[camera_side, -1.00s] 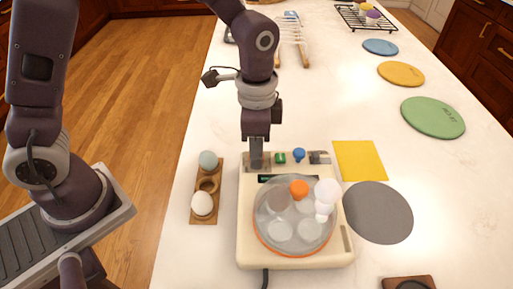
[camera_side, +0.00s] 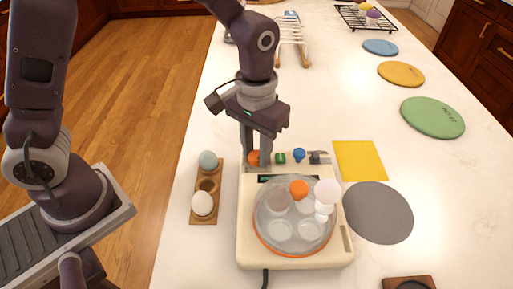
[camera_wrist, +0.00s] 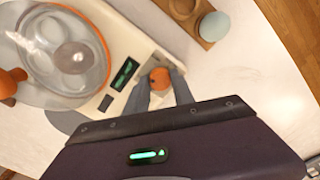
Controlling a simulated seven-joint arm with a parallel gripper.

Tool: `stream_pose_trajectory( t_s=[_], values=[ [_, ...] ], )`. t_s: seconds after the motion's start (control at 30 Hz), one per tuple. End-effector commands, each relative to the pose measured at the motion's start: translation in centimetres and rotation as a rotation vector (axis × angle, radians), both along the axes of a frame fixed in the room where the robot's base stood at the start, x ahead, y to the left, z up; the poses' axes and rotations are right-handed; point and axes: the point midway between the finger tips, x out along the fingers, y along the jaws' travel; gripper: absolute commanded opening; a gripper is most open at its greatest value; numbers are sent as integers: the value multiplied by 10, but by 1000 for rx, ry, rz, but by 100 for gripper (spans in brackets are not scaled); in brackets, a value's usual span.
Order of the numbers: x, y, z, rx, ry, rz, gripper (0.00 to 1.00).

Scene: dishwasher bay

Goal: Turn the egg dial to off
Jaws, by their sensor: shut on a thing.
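The cream egg cooker (camera_side: 247,248) stands on the counter with a row of dials along its far edge. The orange dial (camera_side: 253,158) is at the left end of the row, and a green dial (camera_side: 280,157) and a blue dial (camera_side: 299,155) sit to its right. My gripper (camera_side: 257,157) points down over the orange dial and is shut on it. In the wrist view the orange dial (camera_wrist: 160,78) shows between my two fingertips (camera_wrist: 161,83). The fingers hide part of the dial, and I cannot read its setting.
A clear lid (camera_side: 270,232) covers the cooker's round tray, with an orange knob on top and white round shapes at its right. A wooden egg holder (camera_side: 207,213) with two eggs lies left. A yellow sheet (camera_side: 360,160) and grey disc (camera_side: 378,212) lie right.

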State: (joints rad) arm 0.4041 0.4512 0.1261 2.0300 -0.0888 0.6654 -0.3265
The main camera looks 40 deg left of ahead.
Motion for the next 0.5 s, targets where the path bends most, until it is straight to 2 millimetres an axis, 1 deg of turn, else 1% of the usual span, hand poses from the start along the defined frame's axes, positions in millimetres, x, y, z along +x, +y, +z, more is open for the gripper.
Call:
stream_pose_trajectory(
  t_s=[0.5],
  values=[
    [0, 0, 1, -1, 0, 488, 0]
  ],
)
